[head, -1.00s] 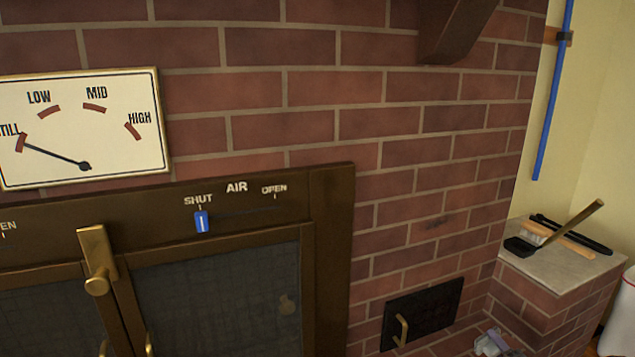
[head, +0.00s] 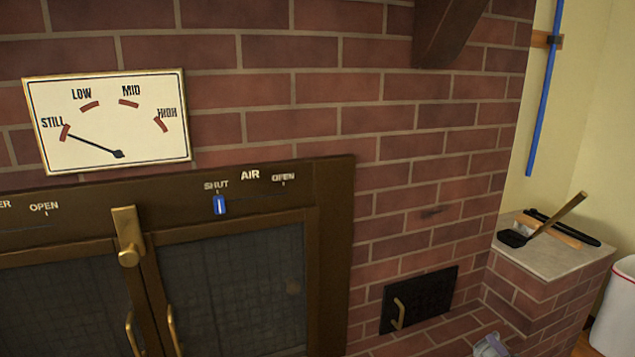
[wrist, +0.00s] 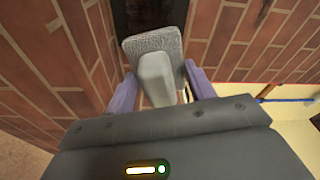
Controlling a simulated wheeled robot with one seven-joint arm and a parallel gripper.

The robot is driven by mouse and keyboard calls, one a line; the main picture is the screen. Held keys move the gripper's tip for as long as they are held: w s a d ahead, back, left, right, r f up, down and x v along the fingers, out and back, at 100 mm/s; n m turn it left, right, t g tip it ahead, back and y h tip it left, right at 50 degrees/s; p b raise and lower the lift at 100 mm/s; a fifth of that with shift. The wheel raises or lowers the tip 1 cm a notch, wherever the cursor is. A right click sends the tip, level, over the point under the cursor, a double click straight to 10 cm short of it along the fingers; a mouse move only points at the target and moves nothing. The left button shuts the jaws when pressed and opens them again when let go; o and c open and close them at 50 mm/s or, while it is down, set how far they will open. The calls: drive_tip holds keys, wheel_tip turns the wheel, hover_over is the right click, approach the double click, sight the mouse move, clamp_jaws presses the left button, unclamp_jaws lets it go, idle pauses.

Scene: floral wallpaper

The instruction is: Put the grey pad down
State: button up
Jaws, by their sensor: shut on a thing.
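The grey pad (wrist: 152,41) shows in the wrist view, with a rough grey face and a smooth pale grey block as its grip. My gripper (wrist: 160,72) is shut on this block, with a purple finger on either side. The pad is in front of the fingertips, with a dark panel and brick beyond it. In the head view only a small purple and grey part of my gripper (head: 491,346) shows at the bottom edge, low by the brick hearth. I cannot tell whether the pad touches anything.
A brick stove front has glass doors (head: 230,290), an air slider (head: 219,205) at SHUT and a dial (head: 110,125) at STILL. A small black hatch (head: 418,300) is at lower right. A stone ledge (head: 545,262) holds a black shovel (head: 512,239) and a brush. A white bin (head: 615,310) stands at right.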

drive_tip(key=shift+m+h, duration=0.6)
drive_tip(key=shift+h, duration=0.2)
drive_tip(key=a+f, duration=0.1)
drive_tip(key=a, duration=0.5)
drive_tip(key=a+f+p, duration=0.1)
drive_tip(key=a+f, duration=0.1)
drive_tip(key=a, duration=0.5)
drive_tip(key=w+a+f+p, duration=0.1)
drive_tip(key=a+f, duration=0.1)
drive_tip(key=a, duration=0.4)
drive_tip(key=shift+a, duration=0.3)
drive_tip(key=s+a, duration=0.1)
drive_tip(key=a, duration=0.3)
drive_tip(key=s+a+h+p, duration=0.1)
drive_tip(key=a, duration=0.4)
drive_tip(key=s+a+m+h, duration=0.1)
drive_tip(key=a, duration=0.4)
drive_tip(key=shift+s+r+p, duration=0.25)
drive_tip(key=shift+r+p, duration=0.05)
drive_tip(key=s+r+p, duration=0.3)
drive_tip(key=r+p, duration=0.8)
drive_tip(key=p, duration=0.1)
drive_tip(key=s+r+p, duration=0.3)
drive_tip(key=r+p, duration=0.9)
drive_tip(key=p, duration=0.1)
drive_tip(key=s+r+p, duration=0.2)
drive_tip(key=r+p, duration=0.9)
drive_tip(key=p, duration=0.2)
drive_tip(key=shift+s+r, duration=0.4)
drive_tip(key=shift+d+f, duration=0.1)
